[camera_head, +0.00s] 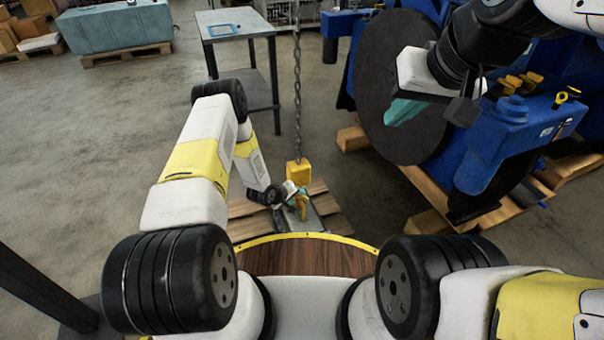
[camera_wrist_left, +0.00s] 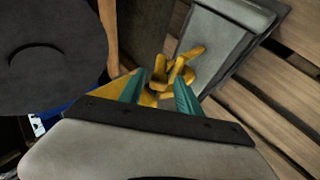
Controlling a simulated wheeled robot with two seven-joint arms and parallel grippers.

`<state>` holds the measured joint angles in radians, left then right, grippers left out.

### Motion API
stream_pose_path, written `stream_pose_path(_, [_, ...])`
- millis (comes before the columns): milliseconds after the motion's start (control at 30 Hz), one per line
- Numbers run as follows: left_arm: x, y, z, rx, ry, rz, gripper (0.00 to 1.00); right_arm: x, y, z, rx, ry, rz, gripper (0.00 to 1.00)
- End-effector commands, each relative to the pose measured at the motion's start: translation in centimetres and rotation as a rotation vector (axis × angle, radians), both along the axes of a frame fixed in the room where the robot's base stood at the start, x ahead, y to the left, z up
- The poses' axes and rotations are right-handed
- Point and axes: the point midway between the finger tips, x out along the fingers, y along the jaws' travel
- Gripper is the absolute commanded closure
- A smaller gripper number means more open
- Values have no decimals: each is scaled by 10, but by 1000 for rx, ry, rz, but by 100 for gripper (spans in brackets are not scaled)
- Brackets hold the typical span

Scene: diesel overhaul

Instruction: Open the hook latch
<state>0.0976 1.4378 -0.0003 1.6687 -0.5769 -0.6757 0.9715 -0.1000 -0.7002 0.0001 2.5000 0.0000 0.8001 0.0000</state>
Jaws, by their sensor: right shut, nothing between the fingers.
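The yellow hook (camera_head: 302,208) hangs low below the yellow block (camera_head: 299,170) on the chain, above a grey metal piece on a pallet. My left gripper (camera_head: 296,195) is at the hook, and its wrist partly hides it. In the left wrist view, the teal fingers of my left gripper (camera_wrist_left: 160,82) stand apart, with yellow parts of the hook (camera_wrist_left: 178,72) between and just beyond their tips. Contact cannot be told, and the latch is not clearly distinguishable. My right gripper (camera_head: 400,112) is shut and empty, raised in front of the large dark disc.
A blue engine (camera_head: 510,125) with a dark disc (camera_head: 397,85) stands on wooden pallets at the right. The chain (camera_head: 297,90) runs straight up. A grey table (camera_head: 235,25) stands behind it.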

Motion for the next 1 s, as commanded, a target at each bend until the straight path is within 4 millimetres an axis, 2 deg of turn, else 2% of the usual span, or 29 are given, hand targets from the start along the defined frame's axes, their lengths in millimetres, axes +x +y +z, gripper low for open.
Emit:
stream_pose_path(200, [21,-16,-27,2,-2,-4,60,0,0,0,0,0,0,100])
stream_pose_path(333, [30,-22,-38,2,0,-2,60,0,0,0,0,0,0,100])
stream_pose_path(733, [37,-26,-44,2,0,-1,60,0,0,0,0,0,0,100])
stream_pose_path(767, [37,-26,-44,2,0,-1,62,0,0,0,0,0,0,100])
stream_pose_path(933, [37,-26,-44,2,0,-1,95,0,0,0,0,0,0,100])
stream_pose_path(967, [37,-26,-44,2,0,-1,100,0,0,0,0,0,0,100])
stream_pose_path(1000, [37,-26,-44,2,0,-1,100,0,0,0,0,0,0,100])
